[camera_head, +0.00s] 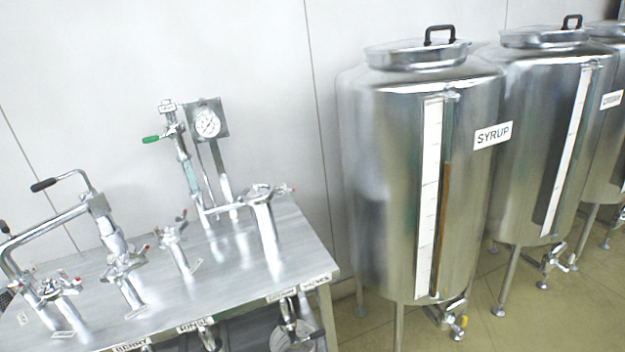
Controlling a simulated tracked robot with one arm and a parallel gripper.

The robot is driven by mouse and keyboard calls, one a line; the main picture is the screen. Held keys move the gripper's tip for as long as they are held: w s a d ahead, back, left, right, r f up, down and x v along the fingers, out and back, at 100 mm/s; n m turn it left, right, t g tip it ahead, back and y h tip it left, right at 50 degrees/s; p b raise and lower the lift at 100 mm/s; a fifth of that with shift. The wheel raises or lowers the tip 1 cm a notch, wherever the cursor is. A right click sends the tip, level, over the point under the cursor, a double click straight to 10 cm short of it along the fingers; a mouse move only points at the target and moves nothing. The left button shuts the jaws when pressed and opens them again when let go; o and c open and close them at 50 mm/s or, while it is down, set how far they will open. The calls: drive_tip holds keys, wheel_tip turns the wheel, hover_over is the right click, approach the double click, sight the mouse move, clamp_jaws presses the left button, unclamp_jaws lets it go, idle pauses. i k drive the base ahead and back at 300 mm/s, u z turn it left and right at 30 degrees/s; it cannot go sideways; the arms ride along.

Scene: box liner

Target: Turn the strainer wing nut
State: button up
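A steel cylindrical fitting (267,235) stands near the right end of the steel bench and looks like the strainer. A pipe joins it from the left. On its top is a small clamp or nut (261,190), with a red-tipped piece sticking out to the right; it is too small to tell whether this is the wing nut. Another small fitting with a winged top (175,232) stands to its left. My gripper does not show in the view.
The steel bench (235,280) carries several more valves, a pressure gauge (207,123), a green-handled valve (151,139) and a black-handled pipe arm (44,185). Large tanks, one labelled SYRUP (493,135), stand close on the right. The wall is behind.

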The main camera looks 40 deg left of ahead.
sight(284, 189)
drive_tip(key=u, duration=0.35)
drive_tip(key=i, duration=1.05)
drive_tip(key=u, duration=1)
drive_tip(key=i, duration=0.4)
drive_tip(key=u, duration=0.35)
